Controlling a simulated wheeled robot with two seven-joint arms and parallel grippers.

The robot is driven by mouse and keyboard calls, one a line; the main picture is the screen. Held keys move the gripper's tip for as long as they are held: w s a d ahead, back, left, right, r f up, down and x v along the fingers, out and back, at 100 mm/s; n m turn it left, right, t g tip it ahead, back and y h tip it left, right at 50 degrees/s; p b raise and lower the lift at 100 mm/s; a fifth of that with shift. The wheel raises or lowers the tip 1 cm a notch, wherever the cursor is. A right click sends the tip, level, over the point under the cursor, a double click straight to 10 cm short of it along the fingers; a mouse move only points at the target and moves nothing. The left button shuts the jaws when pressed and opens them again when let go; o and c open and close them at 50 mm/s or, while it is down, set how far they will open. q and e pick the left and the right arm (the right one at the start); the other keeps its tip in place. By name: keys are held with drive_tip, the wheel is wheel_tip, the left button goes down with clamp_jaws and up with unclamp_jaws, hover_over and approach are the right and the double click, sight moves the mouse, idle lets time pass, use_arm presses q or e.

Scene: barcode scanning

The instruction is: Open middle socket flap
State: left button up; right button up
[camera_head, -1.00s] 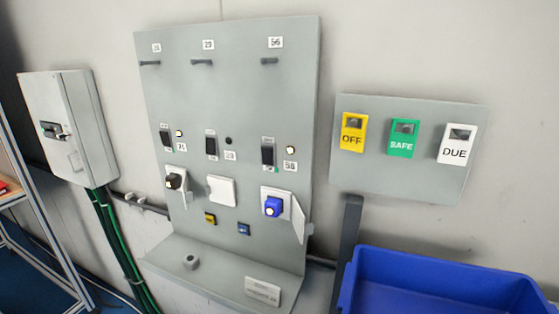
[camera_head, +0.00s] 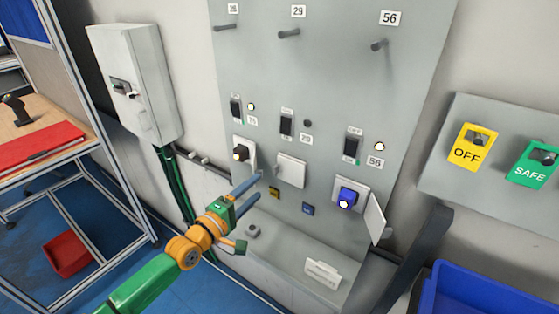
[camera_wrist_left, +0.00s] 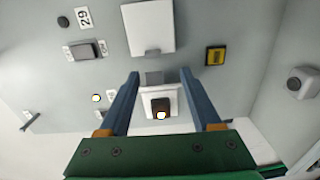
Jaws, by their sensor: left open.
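The middle socket flap (camera_head: 291,170) is a white square cover, shut flat on the grey panel (camera_head: 330,90). In the left wrist view the flap (camera_wrist_left: 148,27) lies at the top, beyond the fingertips. My left gripper (camera_head: 258,181) is in front of the panel, just left of and slightly below the middle flap; its fingers are apart with nothing held. In the wrist view my left gripper (camera_wrist_left: 160,72) frames the left socket (camera_wrist_left: 160,102), which has a dark plug in it. Whether the fingers touch anything I cannot tell. My right gripper is not in view.
The right socket (camera_head: 347,195) holds a blue plug, and its flap (camera_head: 374,212) stands open. Yellow (camera_head: 274,193) and blue (camera_head: 308,209) small squares sit below the middle flap. A ledge (camera_head: 275,250) juts out below. A blue bin (camera_head: 480,290) stands at the lower right.

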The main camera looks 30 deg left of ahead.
sight(274, 172)
use_arm(q)
drive_tip(key=w, duration=0.2)
drive_tip(key=w+d, duration=0.1)
drive_tip(key=w, duration=0.1)
drive_tip(key=w+r, duration=0.1)
drive_tip(key=w, duration=0.1)
drive_tip(key=shift+w+d+b, duration=0.3)
drive_tip(key=shift+w+b, duration=0.1)
drive_tip(key=shift+s, duration=0.1)
clamp_jaws()
idle(1.0)
